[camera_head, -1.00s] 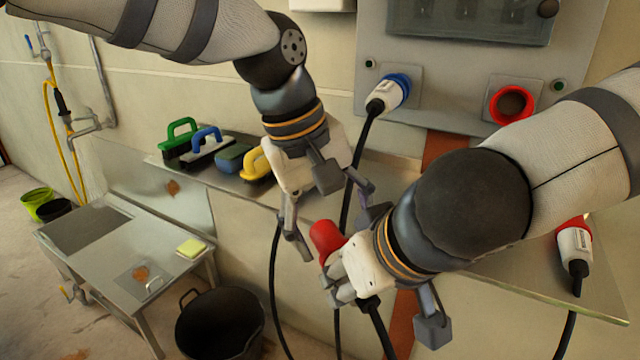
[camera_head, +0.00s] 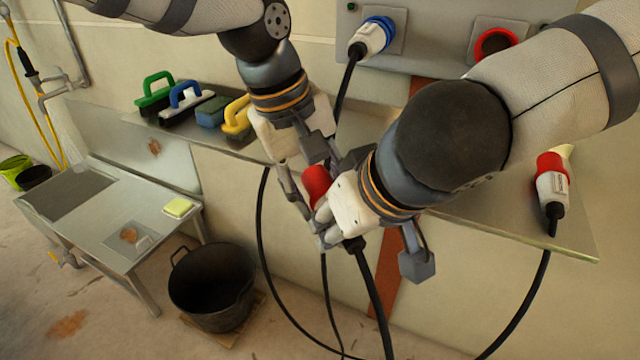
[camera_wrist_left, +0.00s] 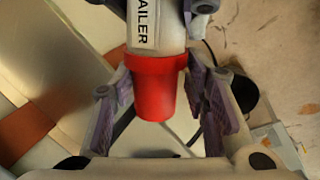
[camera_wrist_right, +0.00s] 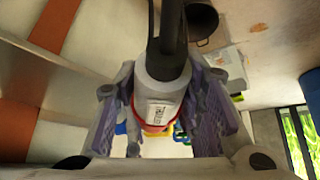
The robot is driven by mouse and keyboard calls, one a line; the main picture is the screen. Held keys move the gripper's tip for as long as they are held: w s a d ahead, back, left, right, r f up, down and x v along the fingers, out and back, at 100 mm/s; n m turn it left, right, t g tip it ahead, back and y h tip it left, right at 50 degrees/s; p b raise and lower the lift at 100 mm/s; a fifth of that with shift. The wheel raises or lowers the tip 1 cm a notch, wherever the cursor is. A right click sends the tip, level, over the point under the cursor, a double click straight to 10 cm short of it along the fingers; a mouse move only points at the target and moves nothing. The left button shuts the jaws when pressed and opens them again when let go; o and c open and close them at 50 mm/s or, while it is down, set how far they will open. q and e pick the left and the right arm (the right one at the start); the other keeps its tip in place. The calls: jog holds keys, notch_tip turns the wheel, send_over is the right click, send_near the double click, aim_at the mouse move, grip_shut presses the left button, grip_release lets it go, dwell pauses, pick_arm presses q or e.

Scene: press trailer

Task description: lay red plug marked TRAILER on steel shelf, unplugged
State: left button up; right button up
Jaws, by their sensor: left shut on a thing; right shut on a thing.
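The TRAILER plug has a red collar (camera_head: 316,183) and a white body, with a black cable below. My left gripper (camera_head: 313,192) is shut on its red end from above. In the left wrist view the red collar (camera_wrist_left: 156,88) sits between the fingers, and the letters "AILER" show on the white body. My right gripper (camera_head: 328,226) is shut on the white body lower down. The right wrist view shows that body (camera_wrist_right: 160,100) between the fingers, cable towards the camera. The plug is held in the air in front of the steel shelf (camera_head: 480,214).
Another red-and-white plug (camera_head: 552,185) lies at the shelf's right. A blue plug (camera_head: 372,38) sits in the wall panel beside a red socket (camera_head: 495,43). A black bucket (camera_head: 212,290) is on the floor.

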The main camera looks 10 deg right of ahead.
jog(key=shift+s+a+r, duration=0.15)
jog(key=shift+a+r, duration=0.05)
jog(key=shift+a, duration=0.25)
jog(key=o, duration=1.2)
jog(key=shift+o, duration=0.8)
jog(key=shift+d, duration=0.1)
